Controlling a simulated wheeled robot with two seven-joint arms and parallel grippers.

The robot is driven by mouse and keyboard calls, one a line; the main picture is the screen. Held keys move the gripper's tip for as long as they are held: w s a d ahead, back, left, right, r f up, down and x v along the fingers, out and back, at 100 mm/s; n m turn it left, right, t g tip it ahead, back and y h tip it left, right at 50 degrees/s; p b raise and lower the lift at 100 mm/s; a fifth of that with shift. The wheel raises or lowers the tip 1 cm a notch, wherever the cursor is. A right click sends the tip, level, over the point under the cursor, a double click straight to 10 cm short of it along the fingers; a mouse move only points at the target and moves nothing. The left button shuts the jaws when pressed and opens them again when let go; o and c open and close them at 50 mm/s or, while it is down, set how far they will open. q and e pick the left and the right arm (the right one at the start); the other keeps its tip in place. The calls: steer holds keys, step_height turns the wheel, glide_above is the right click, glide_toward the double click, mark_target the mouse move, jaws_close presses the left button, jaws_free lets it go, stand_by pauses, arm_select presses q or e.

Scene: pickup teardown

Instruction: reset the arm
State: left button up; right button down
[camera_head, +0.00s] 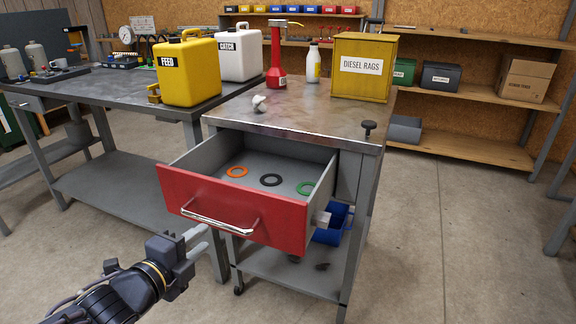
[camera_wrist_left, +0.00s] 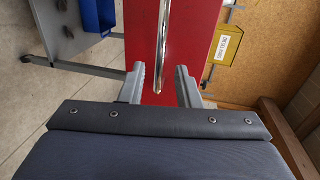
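My left gripper (camera_head: 198,240) is in front of the red drawer (camera_head: 225,203) at the lower left of the head view. In the left wrist view my left gripper (camera_wrist_left: 160,85) has its two fingers apart. The drawer's chrome handle (camera_wrist_left: 162,35) shows between them there, and I cannot tell if they touch it. In the head view the handle (camera_head: 218,222) is just right of the fingertips. The drawer stands pulled out. An orange ring (camera_head: 237,171), a black ring (camera_head: 271,180) and a green ring (camera_head: 305,188) lie in it. My right gripper is not in view.
The metal cart top (camera_head: 300,110) holds a yellow DIESEL RAGS box (camera_head: 365,85), a red pump bottle (camera_head: 276,60) and a white bottle (camera_head: 313,66). A workbench (camera_head: 100,95) with FEED and CATCH jugs stands left. A blue bin (camera_head: 330,228) is below the drawer. The floor right is clear.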

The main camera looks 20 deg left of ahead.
arm_select(q)
steer(key=s+d+f+n+g+h, duration=0.1)
steer(key=s+d+f+n+g, duration=0.4)
steer(key=n, duration=0.5)
steer(key=s+d+f+n+g+h, duration=0.2)
steer(key=s+d+n+g, duration=0.35)
steer(key=s+n, duration=0.35)
step_height(320, 180, up, 26)
steer(key=n+p, duration=0.1)
steer(key=p, duration=2.5)
steer(key=shift+w+d+f, duration=0.2)
steer(key=shift+w+d, duration=0.05)
steer(key=shift+w, duration=0.2)
